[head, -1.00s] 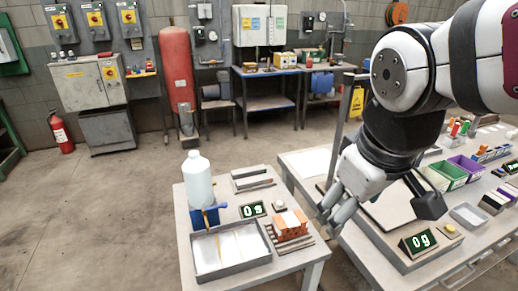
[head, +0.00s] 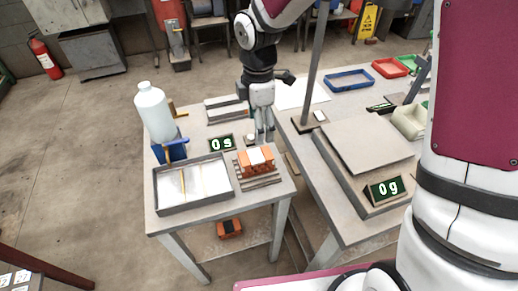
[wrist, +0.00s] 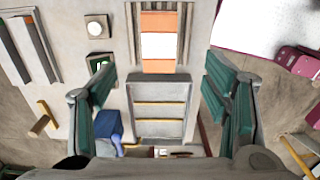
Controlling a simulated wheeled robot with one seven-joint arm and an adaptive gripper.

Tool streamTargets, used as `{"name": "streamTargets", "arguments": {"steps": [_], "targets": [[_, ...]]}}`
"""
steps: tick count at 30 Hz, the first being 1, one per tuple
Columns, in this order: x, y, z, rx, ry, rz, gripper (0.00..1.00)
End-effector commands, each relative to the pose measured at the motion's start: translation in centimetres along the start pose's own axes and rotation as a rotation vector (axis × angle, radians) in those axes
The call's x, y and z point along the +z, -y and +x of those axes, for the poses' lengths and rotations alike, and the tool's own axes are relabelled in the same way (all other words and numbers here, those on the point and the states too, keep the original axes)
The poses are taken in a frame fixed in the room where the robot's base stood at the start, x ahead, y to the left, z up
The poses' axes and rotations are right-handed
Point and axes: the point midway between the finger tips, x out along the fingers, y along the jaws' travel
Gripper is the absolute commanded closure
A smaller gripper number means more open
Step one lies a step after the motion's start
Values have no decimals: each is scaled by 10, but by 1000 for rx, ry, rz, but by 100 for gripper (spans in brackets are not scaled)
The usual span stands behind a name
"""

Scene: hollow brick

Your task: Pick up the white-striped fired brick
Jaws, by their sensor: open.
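The white-striped fired brick (head: 256,162) is orange with a white band across its middle. It rests on a slatted rack (head: 262,182) at the front right of the small table. In the wrist view the brick (wrist: 158,42) lies near the top middle, its white band facing the camera. My gripper (head: 264,136) hangs fingers down above the table's far right edge, behind the brick in the head view. In the wrist view my gripper (wrist: 158,68) is open and empty, fingers spread wider than the brick, which is apart from them.
A shallow tray (head: 160,208), a "0 s" display (head: 221,143) and a white bottle (head: 154,112) on a blue stand share the small table. A second orange brick with a dark band (head: 229,228) lies on the lower shelf. A scale reading 0 g (head: 366,150) stands right.

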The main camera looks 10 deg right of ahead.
Motion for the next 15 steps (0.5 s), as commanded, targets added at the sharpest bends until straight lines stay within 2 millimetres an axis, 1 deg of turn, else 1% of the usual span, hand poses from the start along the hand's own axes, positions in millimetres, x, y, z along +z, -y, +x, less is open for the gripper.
{"name": "streamTargets", "arguments": {"steps": [5,9,12,15], "targets": [[-2,1,25,-6,-2,-7,31],[-2,1,52,-5,-2,-6,31],[-2,1,68,-5,-1,-4,31],[-2,0,79,-3,-1,-4,31]]}}
